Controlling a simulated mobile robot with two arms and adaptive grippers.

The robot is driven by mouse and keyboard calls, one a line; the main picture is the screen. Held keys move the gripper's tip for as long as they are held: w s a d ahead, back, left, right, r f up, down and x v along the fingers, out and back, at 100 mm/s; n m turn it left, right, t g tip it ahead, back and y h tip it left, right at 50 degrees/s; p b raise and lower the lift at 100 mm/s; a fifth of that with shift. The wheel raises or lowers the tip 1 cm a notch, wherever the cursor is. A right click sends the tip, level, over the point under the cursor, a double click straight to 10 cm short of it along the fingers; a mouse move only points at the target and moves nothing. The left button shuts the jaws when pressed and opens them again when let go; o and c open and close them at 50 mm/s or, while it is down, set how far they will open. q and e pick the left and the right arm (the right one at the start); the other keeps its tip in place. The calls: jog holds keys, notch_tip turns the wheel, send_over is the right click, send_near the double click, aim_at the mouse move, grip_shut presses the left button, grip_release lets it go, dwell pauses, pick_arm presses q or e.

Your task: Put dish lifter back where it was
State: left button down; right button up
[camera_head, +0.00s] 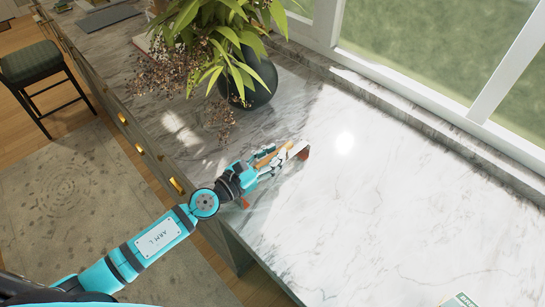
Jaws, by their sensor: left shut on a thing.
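My left gripper (282,157) reaches in from the lower left and is over the marble counter (370,190), near its front edge. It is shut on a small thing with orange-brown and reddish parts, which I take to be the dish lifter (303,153). The fingers hide much of it, so its full shape does not show. I cannot tell whether it touches the counter or is just above it.
A dark round vase (252,85) with leafy plants stands behind the gripper. Dried sprigs spread over the counter to its left. A window (430,50) runs along the back. The middle and right counter is clear.

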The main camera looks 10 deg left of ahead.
aim_at(256, 168)
pick_arm(q)
jog(key=shift+r, duration=0.1)
jog(key=c, duration=1.1)
grip_release()
jog(key=shift+r, duration=0.15)
jog(key=b+v, duration=0.1)
jog(key=v, duration=0.2)
jog(key=b+v, duration=0.2)
jog(key=v, duration=0.2)
jog(key=b+v, duration=0.1)
jog(key=v, duration=0.3)
jog(key=shift+f+b, duration=0.35)
jog(key=shift+b, duration=0.05)
jog(key=shift+s+a+r+b, duration=0.25)
jog(key=shift+s+b, duration=0.05)
jog(key=shift+s, duration=0.15)
